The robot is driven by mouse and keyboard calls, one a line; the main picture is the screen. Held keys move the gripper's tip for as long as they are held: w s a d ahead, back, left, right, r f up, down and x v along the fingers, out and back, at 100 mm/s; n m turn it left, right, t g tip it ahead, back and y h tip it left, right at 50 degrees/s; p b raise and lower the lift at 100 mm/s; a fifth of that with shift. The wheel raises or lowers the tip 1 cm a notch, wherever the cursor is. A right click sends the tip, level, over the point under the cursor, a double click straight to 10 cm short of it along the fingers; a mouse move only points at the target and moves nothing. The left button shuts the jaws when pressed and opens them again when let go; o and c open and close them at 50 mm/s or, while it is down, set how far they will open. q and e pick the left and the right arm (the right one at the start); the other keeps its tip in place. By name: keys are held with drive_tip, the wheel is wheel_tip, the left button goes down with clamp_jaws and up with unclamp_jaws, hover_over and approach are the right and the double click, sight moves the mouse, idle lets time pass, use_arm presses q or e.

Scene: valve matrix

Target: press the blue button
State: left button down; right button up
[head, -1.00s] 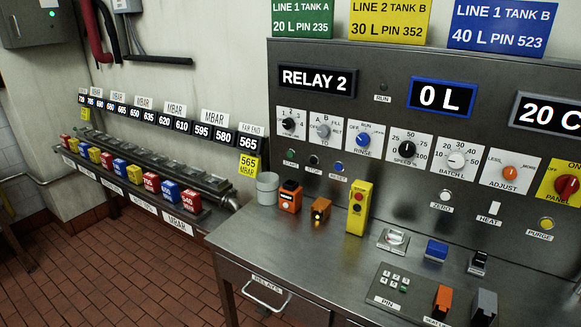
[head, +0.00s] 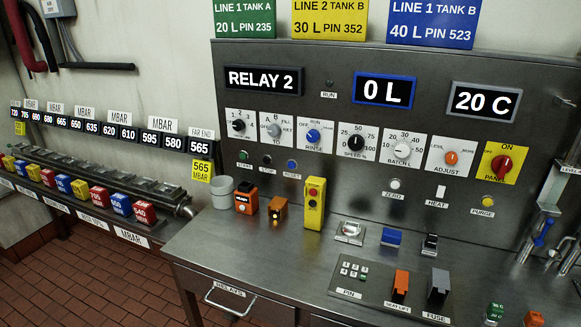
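A small round blue button (head: 291,164) sits on the upright grey steel panel (head: 330,190), above a small label that seems to read RESET. A green button (head: 244,155) and a dark button (head: 267,159) are in the same row to its left. A blue block (head: 391,238) also stands on the steel counter below; I cannot tell whether it is a button. The blue rinse knob (head: 313,136) is above and right of the small blue button. Neither of my grippers shows in the head view, and nothing covers the blue button.
On the steel counter (head: 240,255) stand a grey cup (head: 221,192), an orange box (head: 246,198), a smaller orange device (head: 277,211) and a yellow control box (head: 314,204). A PIN keypad (head: 353,270) is nearer the front. A row of coloured blocks (head: 98,198) lines the left wall.

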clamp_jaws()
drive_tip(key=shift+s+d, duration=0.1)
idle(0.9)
